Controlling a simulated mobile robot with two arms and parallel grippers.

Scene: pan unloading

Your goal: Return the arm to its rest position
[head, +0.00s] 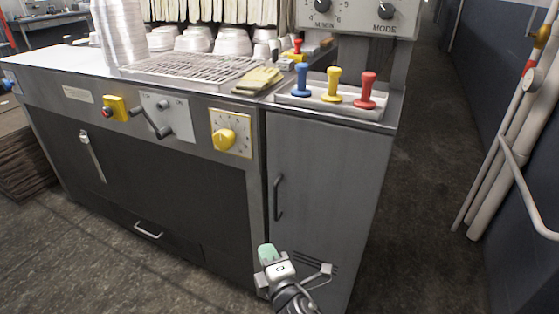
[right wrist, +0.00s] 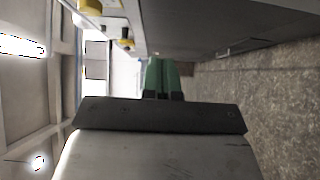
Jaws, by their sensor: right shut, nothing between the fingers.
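My right gripper (head: 266,253) shows at the bottom middle of the head view, in front of the grey cabinet (head: 318,190) and below its handle. Its green fingertips are together with nothing between them. They also show closed in the right wrist view (right wrist: 162,75), pointing along the front of the counter. My left gripper is in neither view.
A yellow knob (head: 224,139) and levers stick out in front. Pipes (head: 500,140) stand at right; the floor between is clear.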

